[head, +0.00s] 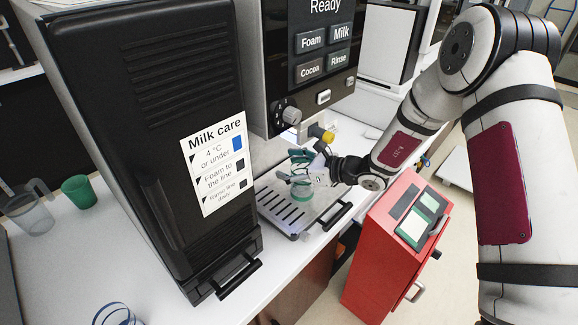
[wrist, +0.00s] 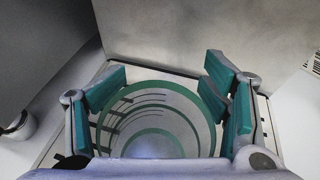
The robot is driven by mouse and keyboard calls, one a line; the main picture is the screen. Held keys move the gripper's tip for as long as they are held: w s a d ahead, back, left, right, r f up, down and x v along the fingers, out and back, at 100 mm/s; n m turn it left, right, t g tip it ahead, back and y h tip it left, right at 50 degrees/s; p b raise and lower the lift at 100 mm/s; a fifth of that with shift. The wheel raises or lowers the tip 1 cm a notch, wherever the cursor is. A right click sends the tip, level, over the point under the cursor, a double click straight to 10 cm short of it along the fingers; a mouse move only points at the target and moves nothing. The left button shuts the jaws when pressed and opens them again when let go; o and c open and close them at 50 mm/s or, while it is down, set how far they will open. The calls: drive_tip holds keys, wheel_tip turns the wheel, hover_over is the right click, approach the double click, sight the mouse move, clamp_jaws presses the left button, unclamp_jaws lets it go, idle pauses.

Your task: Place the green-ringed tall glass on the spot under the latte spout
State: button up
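The green-ringed tall glass (head: 302,191) is clear and upright, at the slotted drip tray (head: 268,211) in front of the coffee machine. My gripper (head: 301,178) is around its upper part. A yellow-tipped spout (head: 327,136) sticks out from the machine above and right of the glass. The spot under the spout is not clearly visible.
A black milk fridge (head: 150,130) stands close on the left of the tray. A red unit (head: 395,245) with a screen is at the right, below my arm. A green cup (head: 78,191), a grey jug (head: 30,214) and a blue-ringed glass (head: 116,315) stand on the left counter.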

drive_tip(key=shift+r, duration=0.15)
drive_tip(key=s+d, duration=0.5)
drive_tip(key=d, duration=0.7)
drive_tip(key=shift+s+r+b, duration=0.15)
drive_tip(key=shift+s+b, duration=0.15)
drive_tip(key=shift+b, duration=0.15)
drive_tip(key=s+r+n+g+h, duration=0.4)
drive_tip(key=s+r+n+g, duration=0.2)
drive_tip(key=s+r+n, duration=1)
drive_tip(key=s+d+r+n+t+h, duration=0.2)
drive_tip(key=s+d+n+h, duration=0.1)
drive_tip(key=s+d, duration=0.3)
drive_tip(key=s+d+r+n+t+h, duration=0.2)
drive_tip(key=s+d+h, duration=0.4)
drive_tip(key=s, duration=0.3)
drive_tip(key=shift+s+d+r+n, duration=0.2)
drive_tip(key=shift+s+d+n, duration=0.15)
drive_tip(key=shift+d+n, duration=0.3)
